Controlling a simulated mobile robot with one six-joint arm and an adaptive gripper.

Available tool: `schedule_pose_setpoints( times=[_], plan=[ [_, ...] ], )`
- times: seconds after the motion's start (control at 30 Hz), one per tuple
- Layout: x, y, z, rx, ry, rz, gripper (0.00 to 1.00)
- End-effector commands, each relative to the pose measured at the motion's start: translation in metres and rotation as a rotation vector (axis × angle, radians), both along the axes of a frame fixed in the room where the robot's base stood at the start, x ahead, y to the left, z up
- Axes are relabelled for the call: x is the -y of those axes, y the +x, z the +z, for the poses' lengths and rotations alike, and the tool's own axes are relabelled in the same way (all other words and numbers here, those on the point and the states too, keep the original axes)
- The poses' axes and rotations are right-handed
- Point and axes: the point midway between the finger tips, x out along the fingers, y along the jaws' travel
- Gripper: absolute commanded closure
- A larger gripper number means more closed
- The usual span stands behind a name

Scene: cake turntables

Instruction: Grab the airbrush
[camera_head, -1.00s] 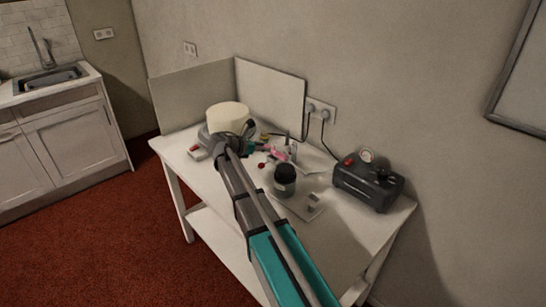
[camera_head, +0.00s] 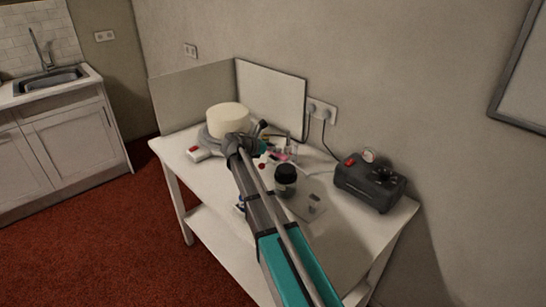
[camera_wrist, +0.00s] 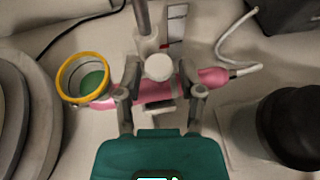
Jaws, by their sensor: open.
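The pink airbrush (camera_wrist: 155,92) lies across the middle of the wrist view, its hose end to the right and a pale round cap on top. It partly shows in the head view (camera_head: 283,157), behind my wrist. My gripper (camera_wrist: 160,72) is open. Its two fingers reach over the airbrush, apart from each other, with the pink body passing between and under them. I cannot tell whether they touch it. A grey upright post on a pale stand (camera_wrist: 143,25) rises just beyond the airbrush.
A yellow ring (camera_wrist: 82,78) sits by the airbrush's left end. A black-lidded jar (camera_head: 286,181) stands to the right, and a dark compressor (camera_head: 369,182) is at the table's right. A pale cake (camera_head: 228,117) on a turntable is at the left. Panels stand behind.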

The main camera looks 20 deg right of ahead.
Motion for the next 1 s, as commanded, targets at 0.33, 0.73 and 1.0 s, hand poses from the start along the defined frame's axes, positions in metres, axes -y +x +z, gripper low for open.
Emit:
schedule_pose_setpoints(
  times=[0.33,0.73,1.0],
  plan=[
    [0.0042,0.0008,-0.0012,0.0,0.0,0.0,0.5],
    [0.0052,0.0004,-0.0013,0.0,0.0,-0.001,0.71],
    [0.0052,0.0004,-0.0012,0.0,0.0,-0.001,1.0]
  ],
)
